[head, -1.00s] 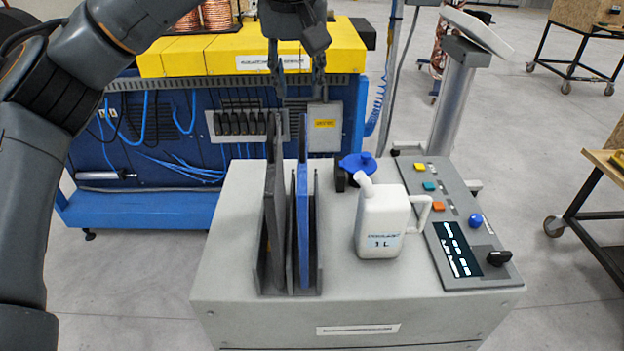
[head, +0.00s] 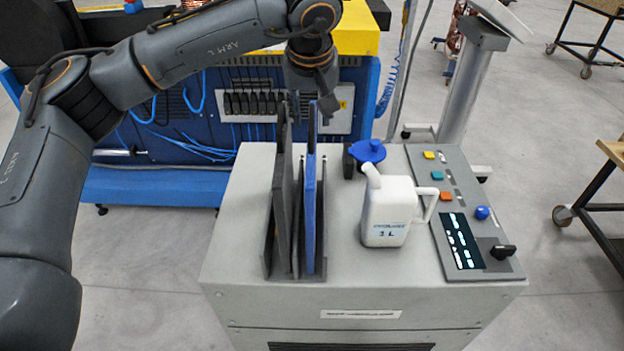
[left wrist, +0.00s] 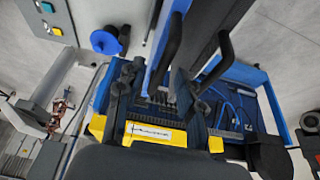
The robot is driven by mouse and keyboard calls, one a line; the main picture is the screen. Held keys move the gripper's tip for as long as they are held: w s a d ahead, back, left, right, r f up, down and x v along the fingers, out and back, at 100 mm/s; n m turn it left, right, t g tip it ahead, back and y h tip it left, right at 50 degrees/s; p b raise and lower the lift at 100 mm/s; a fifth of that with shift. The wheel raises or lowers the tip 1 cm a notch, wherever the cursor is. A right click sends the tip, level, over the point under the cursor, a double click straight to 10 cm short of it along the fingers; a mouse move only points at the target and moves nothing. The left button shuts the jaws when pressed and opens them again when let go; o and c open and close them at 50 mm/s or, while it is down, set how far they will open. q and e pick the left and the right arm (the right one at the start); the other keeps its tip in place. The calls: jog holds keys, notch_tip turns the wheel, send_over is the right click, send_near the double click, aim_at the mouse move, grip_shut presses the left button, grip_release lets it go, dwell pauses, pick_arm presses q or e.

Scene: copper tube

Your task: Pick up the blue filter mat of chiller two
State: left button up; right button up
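The blue filter mat (head: 309,200) stands upright on edge in the right slot of a dark rack (head: 298,277) on the grey cabinet. A dark grey mat (head: 281,190) stands upright just left of it. My left gripper (head: 314,108) points down at the far upper end of the mats. In the left wrist view its two fingers (left wrist: 155,88) are spread apart, with the end of an upright panel near the gap. I cannot tell whether they touch the blue mat, as its upper edge partly hides them in the head view. My right gripper is not in view.
A white coolant jug (head: 388,212) and a blue cap (head: 367,151) are right of the rack. A control panel (head: 455,215) with buttons lies along the cabinet's right side (head: 480,300). A blue machine (head: 150,185) with a yellow top stands behind.

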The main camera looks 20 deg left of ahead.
pick_arm(q)
jog(key=shift+x, duration=1.35)
jog(key=shift+r, duration=0.1)
grip_shut()
jog(key=shift+r, duration=0.1)
